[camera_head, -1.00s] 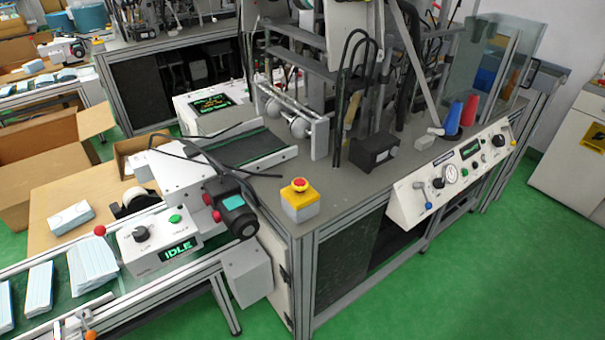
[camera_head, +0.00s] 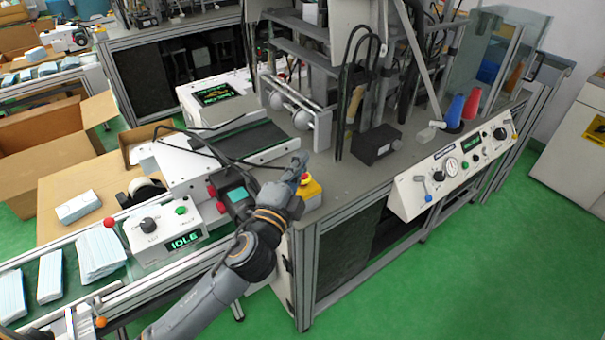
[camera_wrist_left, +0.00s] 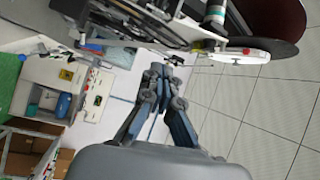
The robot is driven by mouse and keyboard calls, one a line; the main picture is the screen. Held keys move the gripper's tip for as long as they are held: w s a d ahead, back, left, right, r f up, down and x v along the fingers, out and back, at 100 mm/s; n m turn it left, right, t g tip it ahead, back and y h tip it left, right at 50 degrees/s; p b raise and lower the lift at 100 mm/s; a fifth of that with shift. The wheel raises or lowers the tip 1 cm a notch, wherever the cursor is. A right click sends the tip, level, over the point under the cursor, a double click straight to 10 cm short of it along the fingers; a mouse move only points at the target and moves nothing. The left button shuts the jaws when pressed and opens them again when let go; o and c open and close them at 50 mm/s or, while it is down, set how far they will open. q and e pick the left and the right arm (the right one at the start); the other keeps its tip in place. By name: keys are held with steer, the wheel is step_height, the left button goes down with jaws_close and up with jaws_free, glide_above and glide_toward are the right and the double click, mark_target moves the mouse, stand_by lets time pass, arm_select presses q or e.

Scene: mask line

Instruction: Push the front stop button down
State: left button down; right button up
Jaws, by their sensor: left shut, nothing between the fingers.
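The front stop button (camera_head: 304,179) is a red mushroom cap on a yellow top over a grey box (camera_head: 312,197). It stands at the near left corner of the grey machine table. My right gripper is not in view.
A control box reading IDLE (camera_head: 167,235) and a conveyor with mask stacks (camera_head: 98,252) lie to the left. A black box (camera_head: 376,144) and a white control panel (camera_head: 455,168) are to the right. Machine frames rise behind. Green floor is open at the front right.

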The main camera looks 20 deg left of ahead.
arm_select(q)
steer(key=w+d+r+m+g+h, duration=0.3)
steer(key=d+m+h, duration=0.35)
steer(key=m, duration=0.65)
steer(key=d+r+m+g+h, duration=0.35)
steer(key=d+m+h, duration=0.35)
steer(key=m, duration=0.6)
steer(key=w+a+f+m+g+y, duration=0.2)
steer(key=w+a+f+m+y, duration=0.2)
steer(key=a, duration=0.4)
steer(key=w+a+f+m+g+y, duration=0.3)
steer(key=w+a+f+m+y, duration=0.1)
steer(key=a, duration=0.5)
steer(key=shift+w+a+f+m+y, duration=0.15)
steer(key=shift+w+f+m+y, duration=0.15)
steer(key=shift+m+y, duration=0.55)
steer(key=shift+f+n, duration=0.2)
steer(key=shift+n, duration=0.05)
